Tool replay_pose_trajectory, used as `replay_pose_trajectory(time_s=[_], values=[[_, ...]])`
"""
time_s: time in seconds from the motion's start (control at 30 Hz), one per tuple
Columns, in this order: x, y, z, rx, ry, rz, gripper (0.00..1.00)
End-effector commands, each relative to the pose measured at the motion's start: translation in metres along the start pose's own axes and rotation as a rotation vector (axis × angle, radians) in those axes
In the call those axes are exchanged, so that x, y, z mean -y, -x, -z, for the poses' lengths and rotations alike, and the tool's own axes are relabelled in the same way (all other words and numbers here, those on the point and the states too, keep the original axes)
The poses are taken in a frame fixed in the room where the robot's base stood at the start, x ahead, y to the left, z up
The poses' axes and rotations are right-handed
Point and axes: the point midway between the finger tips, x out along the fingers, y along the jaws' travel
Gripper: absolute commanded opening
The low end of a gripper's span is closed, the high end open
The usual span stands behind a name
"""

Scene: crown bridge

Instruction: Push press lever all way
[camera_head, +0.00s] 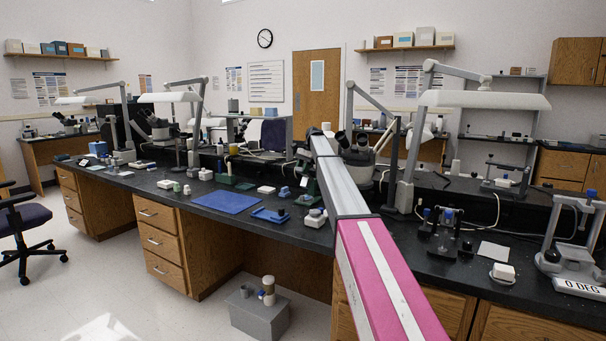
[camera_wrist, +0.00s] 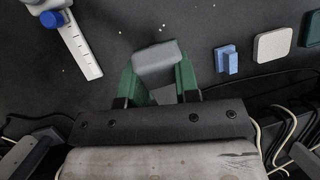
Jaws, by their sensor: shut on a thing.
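My gripper (camera_wrist: 157,75) has green fingers, shut on the sides of a grey block-like piece (camera_wrist: 158,57) over the dark bench. I cannot tell whether this piece is part of the press lever. In the head view my arm crosses the middle, and the gripper end is mostly hidden behind it. A grey stand with a blue knob and a "0 DEG" plate (camera_head: 578,287) stands at the right. A smaller dark device with blue knobs (camera_head: 442,230) stands left of it. Neither is clearly recognisable as the press.
In the wrist view a white scale strip (camera_wrist: 82,50) with a blue knob lies upper left, a blue block (camera_wrist: 227,59) and a pale block (camera_wrist: 272,45) right. Cables run along the lower right. In the head view a blue mat (camera_head: 228,202) lies on the bench, with lamps behind.

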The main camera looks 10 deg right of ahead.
Motion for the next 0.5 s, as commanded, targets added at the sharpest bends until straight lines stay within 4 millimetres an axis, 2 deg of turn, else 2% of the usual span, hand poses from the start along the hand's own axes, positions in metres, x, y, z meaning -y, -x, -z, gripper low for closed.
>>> replay_pose_trajectory(time_s=[0.3, 0.33, 0.4, 0.5], values=[[0.0004, 0.0016, -0.0005, 0.010, -0.001, 0.001, 0.06], [0.0004, 0.0016, -0.0004, 0.010, -0.002, 0.001, 0.33], [0.0003, 0.0016, -0.0004, 0.010, -0.002, 0.000, 0.55], [0.0002, 0.0015, -0.0005, 0.010, -0.002, 0.000, 0.55]])
